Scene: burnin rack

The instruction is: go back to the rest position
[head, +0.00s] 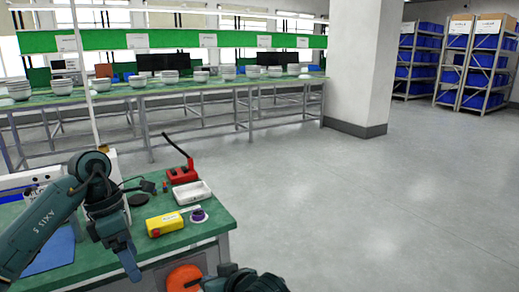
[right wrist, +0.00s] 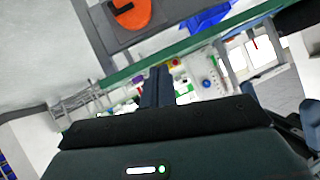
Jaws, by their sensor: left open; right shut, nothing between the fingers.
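My left gripper (head: 130,262) hangs over the front part of the green-topped workbench (head: 205,232), pointing down and empty. Its fingers are seen from the side, with the bench edge close by. My right arm shows only in part at the bottom of the head view, in front of the bench. In the right wrist view my right gripper (right wrist: 157,72) has its two dark fingers together with nothing between them.
On the bench are a yellow device (head: 166,224), a white tray (head: 192,192), a red tool with a black lever (head: 182,174) and a purple roll (head: 199,215). An orange round seat (head: 183,278) stands at the bench front. The floor right is clear.

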